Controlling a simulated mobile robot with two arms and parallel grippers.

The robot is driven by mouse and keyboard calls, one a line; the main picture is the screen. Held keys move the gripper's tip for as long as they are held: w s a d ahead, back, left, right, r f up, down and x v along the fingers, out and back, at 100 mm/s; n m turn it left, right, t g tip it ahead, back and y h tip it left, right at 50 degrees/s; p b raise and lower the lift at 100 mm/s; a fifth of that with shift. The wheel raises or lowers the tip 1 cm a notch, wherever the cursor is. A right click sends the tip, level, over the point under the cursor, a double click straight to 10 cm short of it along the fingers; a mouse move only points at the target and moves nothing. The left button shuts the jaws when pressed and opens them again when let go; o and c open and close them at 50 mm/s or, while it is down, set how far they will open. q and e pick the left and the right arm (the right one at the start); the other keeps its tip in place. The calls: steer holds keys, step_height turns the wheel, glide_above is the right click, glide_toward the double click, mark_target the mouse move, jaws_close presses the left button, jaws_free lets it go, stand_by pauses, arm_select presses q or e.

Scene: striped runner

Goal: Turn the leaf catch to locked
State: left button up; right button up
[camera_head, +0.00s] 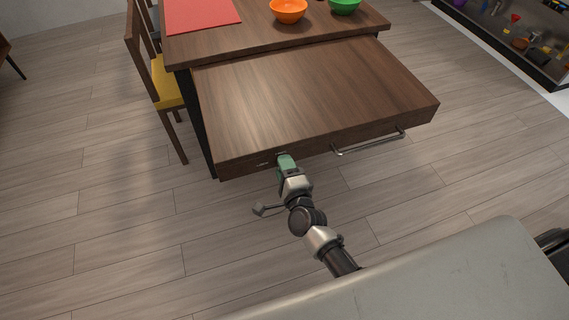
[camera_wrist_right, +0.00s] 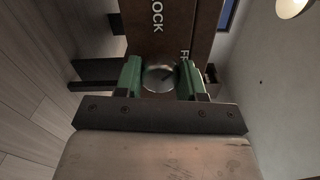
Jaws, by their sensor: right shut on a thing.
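The leaf catch (camera_wrist_right: 158,78) is a round metal knob on the front edge of the brown wooden table leaf (camera_head: 315,90). In the right wrist view, the word LOCK stands beyond it and letters FR, partly hidden, stand to its right. A small dark mark on the knob lies on its right side, toward FR. My right gripper (camera_head: 284,158) is at the leaf's front edge, left of the handle. Its green fingers (camera_wrist_right: 160,80) are shut on the knob from both sides. In the head view the gripper hides the knob. My left gripper is not in view.
A metal bar handle (camera_head: 370,142) sits on the front edge to the right of my gripper. An orange bowl (camera_head: 289,11), a green bowl (camera_head: 344,6) and a red mat (camera_head: 202,14) are on the table. A chair with a yellow seat (camera_head: 165,86) stands at left. The floor in front is clear.

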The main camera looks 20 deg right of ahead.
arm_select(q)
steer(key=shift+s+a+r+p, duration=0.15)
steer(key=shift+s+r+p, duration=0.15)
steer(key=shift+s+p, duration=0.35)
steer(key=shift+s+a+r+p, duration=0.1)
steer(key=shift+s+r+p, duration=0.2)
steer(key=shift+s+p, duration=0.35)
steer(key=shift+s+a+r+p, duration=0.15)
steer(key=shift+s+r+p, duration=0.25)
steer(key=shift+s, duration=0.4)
arm_select(e)
steer(key=shift+f+n, duration=0.1)
steer(key=shift+n, duration=4.5)
steer(key=o, duration=0.9)
arm_select(q)
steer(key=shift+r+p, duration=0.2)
steer(key=shift+p, duration=0.1)
arm_select(e)
steer(key=s, duration=1.1)
steer(key=shift+d, duration=0.2)
steer(key=shift+w, duration=0.1)
